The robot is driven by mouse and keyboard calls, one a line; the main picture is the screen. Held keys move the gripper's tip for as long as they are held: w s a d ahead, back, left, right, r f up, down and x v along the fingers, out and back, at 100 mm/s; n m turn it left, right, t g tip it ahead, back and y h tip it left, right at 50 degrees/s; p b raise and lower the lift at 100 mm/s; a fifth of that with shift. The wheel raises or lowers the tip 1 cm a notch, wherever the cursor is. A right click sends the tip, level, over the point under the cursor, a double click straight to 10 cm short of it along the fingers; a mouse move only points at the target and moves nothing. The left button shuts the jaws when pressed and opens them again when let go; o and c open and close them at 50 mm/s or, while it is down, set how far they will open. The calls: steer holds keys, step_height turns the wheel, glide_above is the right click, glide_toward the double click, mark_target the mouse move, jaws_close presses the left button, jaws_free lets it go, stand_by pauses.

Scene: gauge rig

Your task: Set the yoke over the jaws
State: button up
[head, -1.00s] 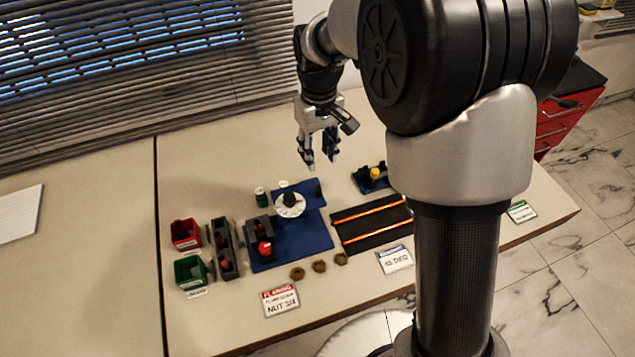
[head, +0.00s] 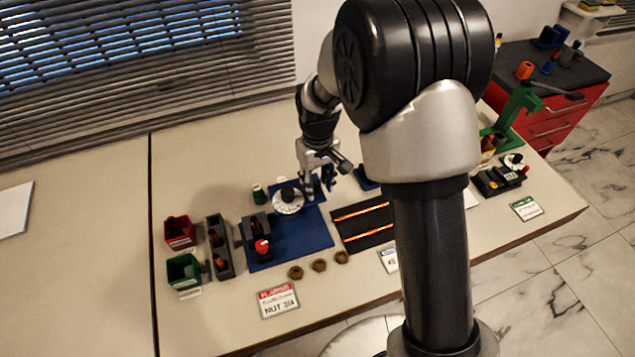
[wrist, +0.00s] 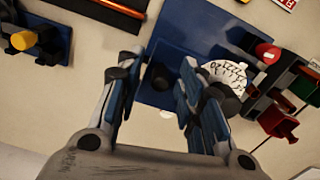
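My gripper (head: 317,193) is low over the back right corner of a blue base plate (head: 305,235). In the wrist view, my gripper (wrist: 160,66) is open, its fingers on either side of a dark round part (wrist: 159,77) on blue; contact cannot be told. The plate carries a white dial (head: 288,201) with a dark knob and a dark block (head: 257,226) with a red knob (head: 262,246), which may be the jaws. A yellow-topped dark part on a blue holder (wrist: 24,41) is left in the wrist view. I cannot tell for sure which part is the yoke.
A red bin (head: 179,232), a green bin (head: 184,270) and a dark rack (head: 220,248) stand left of the plate. Brown nuts (head: 319,265) and a sign (head: 278,299) lie in front. A black mat with orange strips (head: 362,225) is to the right.

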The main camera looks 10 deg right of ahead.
steer(key=shift+c, duration=0.6)
jaws_close()
